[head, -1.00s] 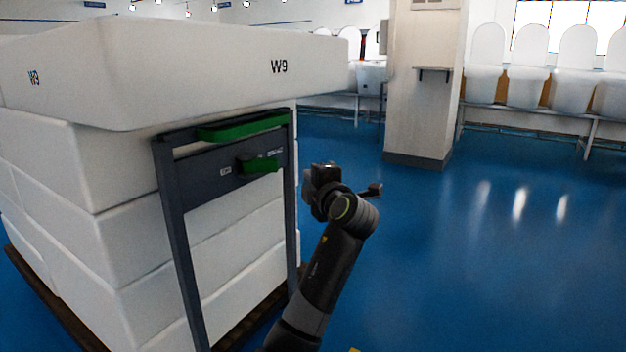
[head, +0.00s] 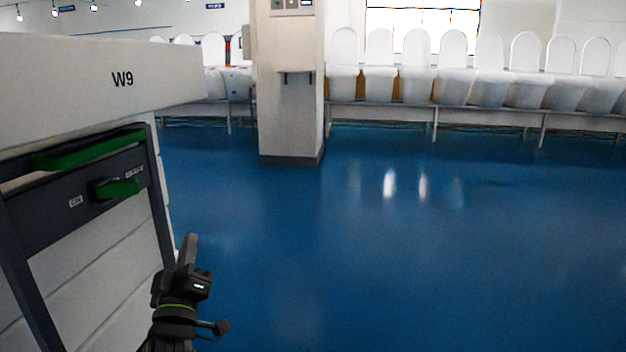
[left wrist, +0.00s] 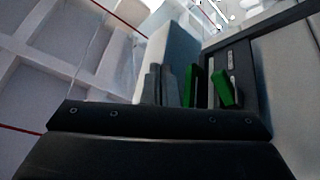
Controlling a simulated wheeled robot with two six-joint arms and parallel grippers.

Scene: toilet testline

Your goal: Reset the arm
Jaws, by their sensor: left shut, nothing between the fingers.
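My left gripper (head: 188,252) shows low in the head view, at the end of my dark arm, just right of the dark frame's leg. It points up and is shut, with nothing in it. In the left wrist view its fingers (left wrist: 160,85) are close together near the middle. My right gripper is in neither view.
A dark frame (head: 45,222) with a green handle (head: 90,148) and a smaller green lever (head: 116,189) stands at the left. Behind it are stacked white blocks marked W9 (head: 100,85). A pillar (head: 290,110) and a row of white toilets (head: 455,85) stand farther back. The blue floor (head: 420,240) is open.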

